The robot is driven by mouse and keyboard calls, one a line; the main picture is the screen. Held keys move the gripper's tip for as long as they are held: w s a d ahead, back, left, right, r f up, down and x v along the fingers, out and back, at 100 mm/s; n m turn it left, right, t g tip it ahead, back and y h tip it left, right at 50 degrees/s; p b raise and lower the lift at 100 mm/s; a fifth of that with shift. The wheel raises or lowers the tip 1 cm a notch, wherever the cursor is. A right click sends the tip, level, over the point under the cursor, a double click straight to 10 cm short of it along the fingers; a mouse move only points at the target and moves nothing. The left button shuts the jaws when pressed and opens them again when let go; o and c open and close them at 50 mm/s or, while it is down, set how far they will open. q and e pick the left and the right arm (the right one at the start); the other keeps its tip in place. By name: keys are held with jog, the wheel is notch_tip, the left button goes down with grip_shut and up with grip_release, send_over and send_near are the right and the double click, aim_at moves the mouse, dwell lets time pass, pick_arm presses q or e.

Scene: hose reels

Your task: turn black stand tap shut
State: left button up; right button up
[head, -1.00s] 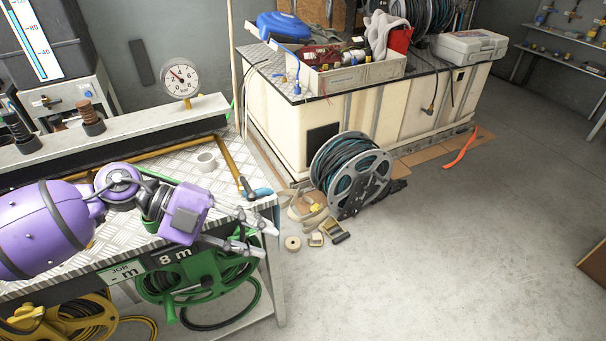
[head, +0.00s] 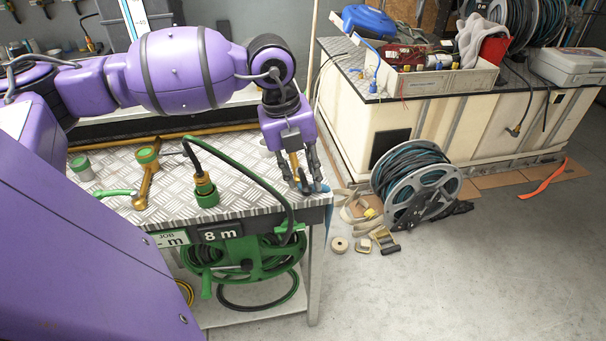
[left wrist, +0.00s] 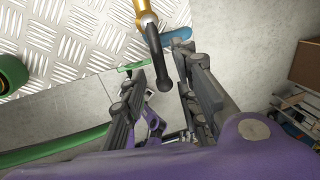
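A brass pipe with a black part at its end, which I take as the black stand tap (head: 295,165), is at the right end of the bench. In the left wrist view its black rounded arm (left wrist: 156,58) points down between my fingers, nearer the right one. A blue piece (left wrist: 178,38) shows beside it. My left gripper (head: 303,176) points down over the tap, fingers open and spread on either side of the black part. I cannot tell whether either finger touches it. The gripper partly hides the tap in the head view. My right gripper is out of view.
A green reel (head: 245,262) hangs below. A grey hose reel (head: 425,190) stands on the floor.

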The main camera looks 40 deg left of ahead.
pick_arm(q)
jog(key=shift+d+f, duration=0.1)
jog(key=shift+f, duration=0.3)
